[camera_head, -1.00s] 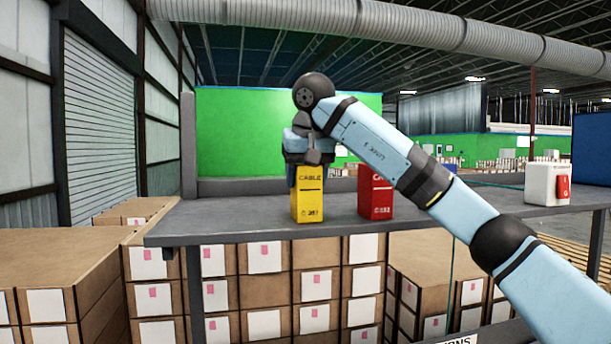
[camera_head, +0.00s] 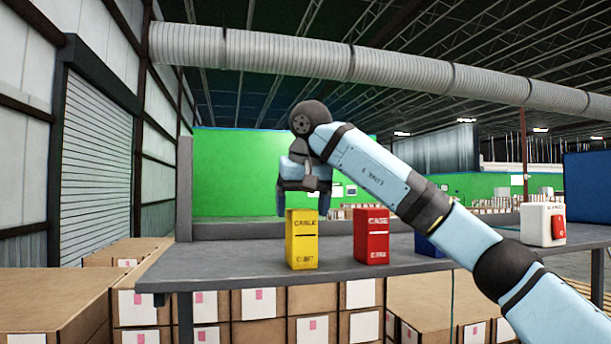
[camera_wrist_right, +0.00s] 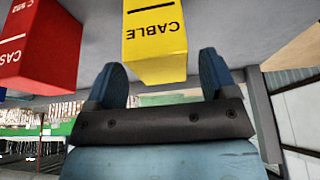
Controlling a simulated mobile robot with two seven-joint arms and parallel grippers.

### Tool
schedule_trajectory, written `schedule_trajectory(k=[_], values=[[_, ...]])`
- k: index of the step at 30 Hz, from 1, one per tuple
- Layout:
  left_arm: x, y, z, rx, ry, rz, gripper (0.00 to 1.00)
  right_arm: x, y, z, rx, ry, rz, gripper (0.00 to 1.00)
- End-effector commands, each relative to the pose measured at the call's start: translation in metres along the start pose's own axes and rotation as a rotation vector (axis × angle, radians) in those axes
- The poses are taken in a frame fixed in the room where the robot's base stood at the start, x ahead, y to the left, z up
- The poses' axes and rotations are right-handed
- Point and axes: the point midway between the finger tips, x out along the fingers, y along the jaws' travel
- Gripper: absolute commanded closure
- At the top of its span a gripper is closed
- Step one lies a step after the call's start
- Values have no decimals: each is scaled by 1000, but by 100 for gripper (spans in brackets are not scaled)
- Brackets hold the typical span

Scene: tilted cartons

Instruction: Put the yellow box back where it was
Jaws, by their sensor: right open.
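The yellow box (camera_head: 302,243), marked CABLE, stands upright on the grey table (camera_head: 230,265) near its front edge. It also shows in the right wrist view (camera_wrist_right: 155,35). My right gripper (camera_head: 302,202) is open and empty just above the box, fingers pointing down. My left gripper is not in view.
A red box (camera_head: 371,240) stands close to the right of the yellow one. A blue box (camera_head: 428,244) is partly hidden behind my right arm. A white box with a red part (camera_head: 540,224) stands further right. Cartons (camera_head: 50,300) are stacked below and left of the table.

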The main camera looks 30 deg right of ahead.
Motion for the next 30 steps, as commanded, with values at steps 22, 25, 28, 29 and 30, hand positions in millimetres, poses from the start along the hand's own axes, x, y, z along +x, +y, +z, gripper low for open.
schedule_trajectory(k=[22,25,28,29,30], values=[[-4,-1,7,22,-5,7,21,-87,0,0,-1,0,0,21],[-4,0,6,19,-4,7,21,-87,0,0,-1,0,0,21],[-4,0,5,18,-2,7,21,-87,0,0,-1,0,0,21],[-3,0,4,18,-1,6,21,-87,0,0,-1,0,0,21],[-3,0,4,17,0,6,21,-87,0,0,-1,0,0,21]])
